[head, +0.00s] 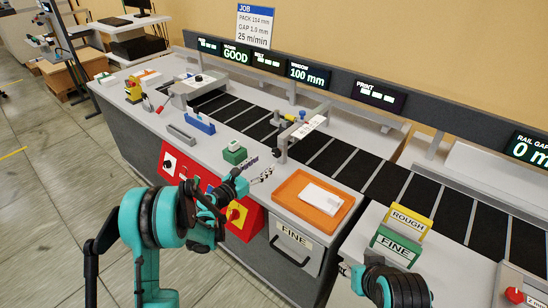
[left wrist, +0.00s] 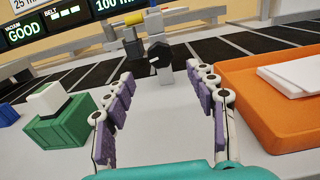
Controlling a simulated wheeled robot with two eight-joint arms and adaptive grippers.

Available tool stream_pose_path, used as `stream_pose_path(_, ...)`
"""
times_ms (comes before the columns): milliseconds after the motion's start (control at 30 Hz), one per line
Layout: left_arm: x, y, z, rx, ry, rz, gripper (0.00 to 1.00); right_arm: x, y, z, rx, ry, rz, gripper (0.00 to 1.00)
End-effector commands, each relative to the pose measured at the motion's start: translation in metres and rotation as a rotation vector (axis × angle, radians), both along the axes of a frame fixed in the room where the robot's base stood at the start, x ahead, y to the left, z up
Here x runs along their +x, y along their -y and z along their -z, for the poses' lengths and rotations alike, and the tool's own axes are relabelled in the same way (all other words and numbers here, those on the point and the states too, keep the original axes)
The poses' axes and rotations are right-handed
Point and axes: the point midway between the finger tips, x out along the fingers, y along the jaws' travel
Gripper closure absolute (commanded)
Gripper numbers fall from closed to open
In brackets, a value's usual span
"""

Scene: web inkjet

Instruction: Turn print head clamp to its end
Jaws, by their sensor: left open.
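The black print head clamp knob (left wrist: 160,52) sits on a grey post in the left wrist view, beyond my fingertips and between them in the picture. The print head assembly (head: 308,127), with a white label, reaches over the belt in the head view. My left gripper (head: 262,174) is over the white deck in front of the post. In the left wrist view my left gripper (left wrist: 165,95) is open, with purple-padded fingers apart and nothing between them. It looks apart from the knob. Part of my right arm shows at the bottom right; its gripper is out of view.
An orange tray (head: 286,193) with white sheets lies right of my left gripper. A green block (head: 235,154) stands to its left. The dark conveyor belt (head: 262,130) runs behind. Green FINE and yellow ROUGH blocks (head: 410,222) stand farther right.

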Motion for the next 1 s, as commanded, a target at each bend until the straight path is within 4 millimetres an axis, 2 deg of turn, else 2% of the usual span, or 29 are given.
stream_pose_path(433,0.052,0.039,0.002,0.0,0.0,0.001,0.44,0.0,0.0,0.021,0.0,0.0,0.0,0.59)
stream_pose_path(600,0.06,0.045,0.0,0.001,0.001,0.001,0.44,0.0,0.0,0.023,0.0,0.0,0.0,0.59)
stream_pose_path(833,0.061,0.045,-0.001,0.001,0.001,0.001,0.44,0.0,0.0,0.022,0.0,0.0,0.0,0.59)
stream_pose_path(867,0.061,0.045,-0.001,0.001,0.001,0.001,0.49,0.0,0.0,0.022,0.0,0.0,0.0,0.59)
stream_pose_path(1000,0.061,0.045,-0.001,0.001,0.001,0.001,0.86,0.0,0.0,0.022,0.0,0.0,0.0,0.59)
